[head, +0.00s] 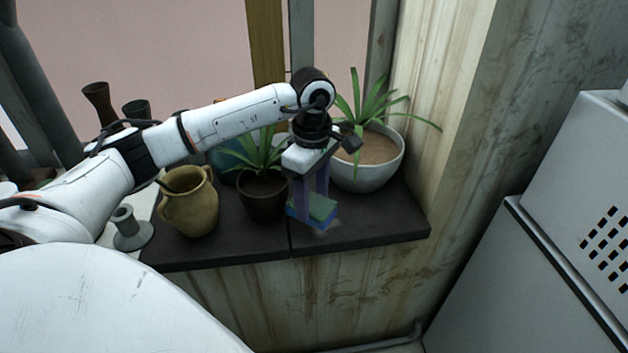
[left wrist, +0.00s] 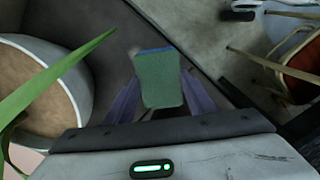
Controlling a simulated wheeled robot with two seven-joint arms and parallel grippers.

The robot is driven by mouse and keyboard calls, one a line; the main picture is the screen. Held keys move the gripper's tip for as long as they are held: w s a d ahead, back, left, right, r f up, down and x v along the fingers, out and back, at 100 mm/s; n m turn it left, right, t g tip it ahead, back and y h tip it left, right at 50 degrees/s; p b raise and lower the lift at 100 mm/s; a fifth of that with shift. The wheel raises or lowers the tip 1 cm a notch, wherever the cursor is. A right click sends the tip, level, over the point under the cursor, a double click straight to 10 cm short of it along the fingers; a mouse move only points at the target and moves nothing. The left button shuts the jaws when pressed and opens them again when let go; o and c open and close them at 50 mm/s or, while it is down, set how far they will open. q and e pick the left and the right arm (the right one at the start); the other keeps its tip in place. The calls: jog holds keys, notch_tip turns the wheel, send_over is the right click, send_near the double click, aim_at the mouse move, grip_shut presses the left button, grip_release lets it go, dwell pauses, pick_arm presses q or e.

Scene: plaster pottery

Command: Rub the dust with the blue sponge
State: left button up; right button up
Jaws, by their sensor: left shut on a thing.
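My left gripper (head: 311,198) points down over the dark shelf (head: 380,232) and is shut on the sponge (head: 318,210), which has a green top and a blue lower layer. The sponge is at the shelf surface, near the front edge. In the left wrist view the sponge (left wrist: 160,80) sits between the two purple fingers. A small pale dust patch (head: 322,232) shows on the shelf just in front of the sponge. The sponge may hide more of it. My right gripper is in neither view.
A white bowl planter (head: 368,181) stands close behind and right of my left gripper. A dark pot with a plant (head: 262,205) is just left of it. A tan jug (head: 190,210) and a grey spool-shaped piece (head: 130,232) stand further left. The shelf's right front corner is clear.

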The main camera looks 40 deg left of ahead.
pick_arm(q)
jog(key=shift+r+p, duration=0.75)
jog(key=shift+r, duration=0.7)
